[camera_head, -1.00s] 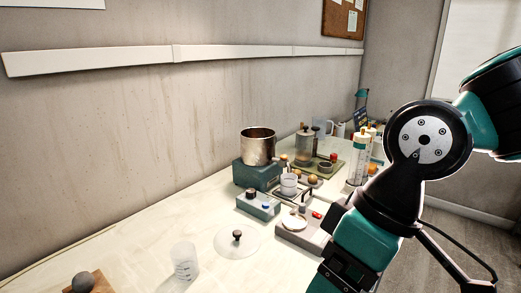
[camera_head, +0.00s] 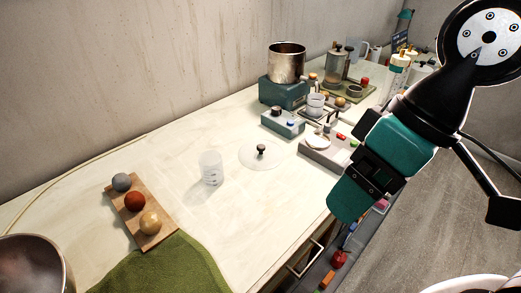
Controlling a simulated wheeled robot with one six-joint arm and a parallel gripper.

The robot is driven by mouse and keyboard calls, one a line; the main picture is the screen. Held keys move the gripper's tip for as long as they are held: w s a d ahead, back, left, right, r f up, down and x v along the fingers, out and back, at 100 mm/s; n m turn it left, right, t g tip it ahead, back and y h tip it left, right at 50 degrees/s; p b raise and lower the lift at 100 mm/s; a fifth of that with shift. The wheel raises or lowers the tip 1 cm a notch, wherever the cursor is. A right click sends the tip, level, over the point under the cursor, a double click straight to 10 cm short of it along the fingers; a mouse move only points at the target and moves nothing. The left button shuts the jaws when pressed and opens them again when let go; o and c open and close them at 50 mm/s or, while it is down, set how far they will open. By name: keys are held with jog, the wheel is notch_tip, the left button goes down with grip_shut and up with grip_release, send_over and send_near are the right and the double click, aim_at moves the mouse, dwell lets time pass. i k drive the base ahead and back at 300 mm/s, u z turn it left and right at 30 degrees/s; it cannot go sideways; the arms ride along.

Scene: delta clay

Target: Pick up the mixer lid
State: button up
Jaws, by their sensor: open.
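A clear round lid with a dark knob (camera_head: 260,149) lies flat on the pale worktop, near the middle of the head view. It looks like the mixer lid. A steel pot (camera_head: 287,64) stands on a teal base (camera_head: 283,93) further back, and its top looks open. My arm hangs at the right of the view, to the right of the lid and apart from it. The fingers of my gripper do not show.
A clear beaker (camera_head: 211,170) stands just left of the lid. A grey scale-like device (camera_head: 322,152) and a small teal box (camera_head: 283,123) sit right and behind. A wooden board (camera_head: 158,235) with three balls, a green cloth (camera_head: 172,268) and a metal bowl (camera_head: 30,262) are front left.

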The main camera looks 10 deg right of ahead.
aim_at(256, 155)
jog(key=u, duration=0.55)
jog(key=k, duration=1.3)
jog(key=u, duration=0.05)
jog(key=i, duration=0.45)
jog(key=z, duration=0.8)
jog(key=i, duration=0.65)
jog(key=u, duration=0.5)
jog(key=i, duration=0.65)
jog(key=u, duration=0.65)
